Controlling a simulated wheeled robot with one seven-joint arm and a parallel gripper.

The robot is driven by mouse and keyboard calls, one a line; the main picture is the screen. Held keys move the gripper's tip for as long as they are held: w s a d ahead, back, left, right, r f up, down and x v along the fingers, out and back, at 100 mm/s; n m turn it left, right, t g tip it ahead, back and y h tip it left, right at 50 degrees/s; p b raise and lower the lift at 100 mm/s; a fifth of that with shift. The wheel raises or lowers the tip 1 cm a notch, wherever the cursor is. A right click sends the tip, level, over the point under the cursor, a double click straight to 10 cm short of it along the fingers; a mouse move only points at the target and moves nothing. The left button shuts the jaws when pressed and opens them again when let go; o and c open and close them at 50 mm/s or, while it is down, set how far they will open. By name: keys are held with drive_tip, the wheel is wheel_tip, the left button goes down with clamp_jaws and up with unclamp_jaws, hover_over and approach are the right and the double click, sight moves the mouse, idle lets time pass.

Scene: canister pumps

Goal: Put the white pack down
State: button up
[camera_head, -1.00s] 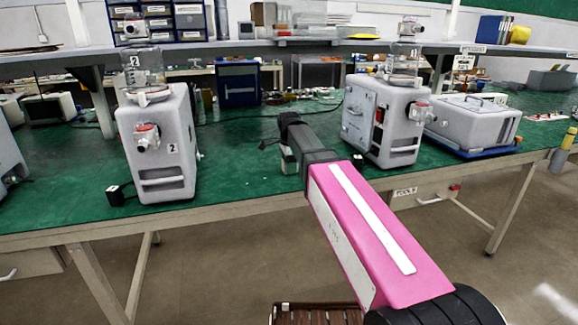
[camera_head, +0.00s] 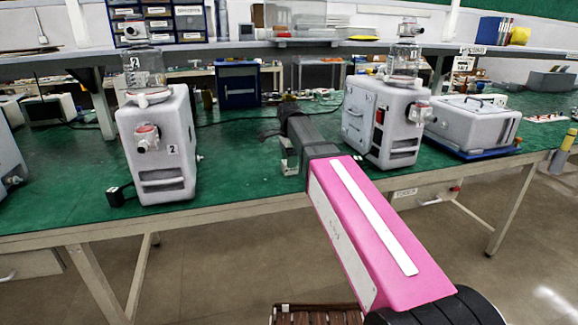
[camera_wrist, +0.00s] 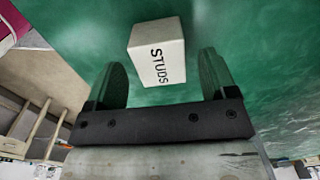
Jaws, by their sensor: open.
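The white pack (camera_wrist: 157,52), a small box lettered "STUDS", is in the wrist view against the green bench top. My gripper (camera_wrist: 161,62) is open, with one dark finger on each side of the pack. A gap shows between the pack and each finger. Whether the pack's underside rests on the bench cannot be told from this angle. In the head view my gripper (camera_head: 288,160) is at the end of my pink arm, low over the bench's front part, between the two pumps. The pack cannot be made out clearly there.
A grey canister pump marked 2 (camera_head: 158,150) stands left of my gripper. Another pump (camera_head: 385,125) stands close on the right. A grey case (camera_head: 474,122) lies on a blue tray farther right. The green bench top (camera_head: 235,160) is clear between the left pump and my gripper.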

wheel_tip(320, 180, up, 8)
drive_tip(key=shift+r, duration=0.2)
idle(1.4)
